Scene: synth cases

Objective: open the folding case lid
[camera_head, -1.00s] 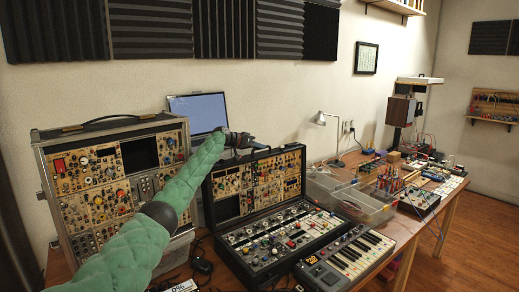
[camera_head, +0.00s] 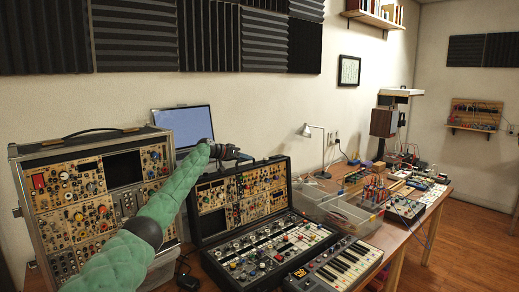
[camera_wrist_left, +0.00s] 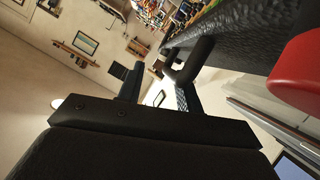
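The folding case (camera_head: 262,262) is black and stands on the table, its base full of knobs. Its lid (camera_head: 287,180) stands raised at the back, with panels of modules inside. My left gripper (camera_head: 240,154) is at the lid's top edge, near its middle. In the left wrist view its two black fingers (camera_wrist_left: 160,78) stand apart, with a gap between them. A black textured surface with a bar like a handle (camera_wrist_left: 200,52) lies just beyond the fingers; I cannot tell whether they touch it. My right gripper is not in view.
A large silver module case (camera_head: 20,185) stands left, behind my left arm. A laptop screen (camera_head: 183,124) is behind the lid. A small keyboard (camera_head: 340,266) sits right of the folding case. Clear plastic bins (camera_head: 345,222) and a lamp (camera_head: 307,131) are farther right.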

